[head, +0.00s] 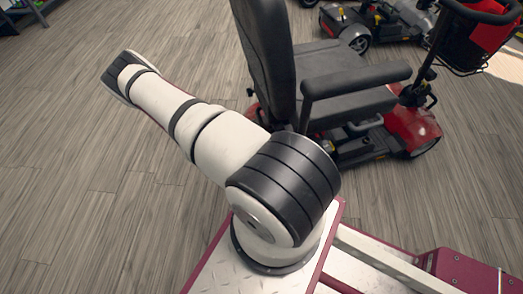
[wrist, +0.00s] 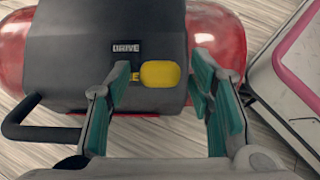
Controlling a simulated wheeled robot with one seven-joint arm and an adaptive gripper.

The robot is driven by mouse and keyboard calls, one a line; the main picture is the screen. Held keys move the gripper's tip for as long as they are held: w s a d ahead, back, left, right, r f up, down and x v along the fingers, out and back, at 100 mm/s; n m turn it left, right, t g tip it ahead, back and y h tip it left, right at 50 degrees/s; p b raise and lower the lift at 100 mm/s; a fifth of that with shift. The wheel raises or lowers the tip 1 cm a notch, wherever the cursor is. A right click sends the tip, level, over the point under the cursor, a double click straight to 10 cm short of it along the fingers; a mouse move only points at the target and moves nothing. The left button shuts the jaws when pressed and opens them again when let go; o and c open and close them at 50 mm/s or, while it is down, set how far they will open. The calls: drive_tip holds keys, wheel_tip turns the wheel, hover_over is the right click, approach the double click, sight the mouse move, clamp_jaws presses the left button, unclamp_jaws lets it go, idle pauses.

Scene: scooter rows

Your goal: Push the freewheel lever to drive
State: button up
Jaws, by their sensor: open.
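The freewheel lever (wrist: 161,74) shows in the wrist view as a yellow paddle on a short stem. It lies on the scooter's dark grey rear cover (wrist: 72,60), just below and right of a DRIVE label (wrist: 126,48). My gripper (wrist: 162,70) is open, with one fingertip left of the paddle, over its stem side, and the other to the right. I cannot tell whether a finger touches the lever. In the head view the red scooter (head: 421,130) with its black seat stands behind my arm; my gripper and the lever cannot be made out there.
A black bar (wrist: 40,132) sticks out at the left of the cover in the wrist view. Red body panels (wrist: 216,38) flank the cover. Another scooter (head: 362,22) stands at the back in the head view. The wood floor at left (head: 60,170) is clear.

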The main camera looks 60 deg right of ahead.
drive_tip(key=v, duration=0.9)
drive_tip(key=shift+w+a+r, duration=0.1)
drive_tip(key=shift+w+r, duration=0.05)
drive_tip(key=w+a+r+m+t+y, duration=0.15)
drive_tip(key=a+r, duration=0.25)
drive_tip(key=r, duration=0.6)
drive_tip(key=w+a+r+m+y, duration=0.1)
drive_tip(key=w+a+r+m, duration=0.2)
drive_tip(key=r, duration=0.8)
drive_tip(key=w+a+r+m+t+y, duration=0.15)
drive_tip(key=a+r, duration=0.25)
drive_tip(key=r, duration=0.6)
drive_tip(key=s+a+r+m+t+y, duration=0.1)
drive_tip(key=s+a+r, duration=0.6)
drive_tip(key=r, duration=0.1)
drive_tip(key=s+a+r+m+t+y, duration=0.1)
drive_tip(key=s+a+r+m+t, duration=0.1)
drive_tip(key=s+a+r, duration=0.6)
drive_tip(key=s+a+r+t+y, duration=0.1)
drive_tip(key=s+a+r, duration=0.2)
drive_tip(key=s, duration=0.5)
wheel_tip(320, 180, up, 24)
drive_tip(key=t+p, duration=0.3)
drive_tip(key=p, duration=2)
drive_tip(key=shift+t, duration=0.4)
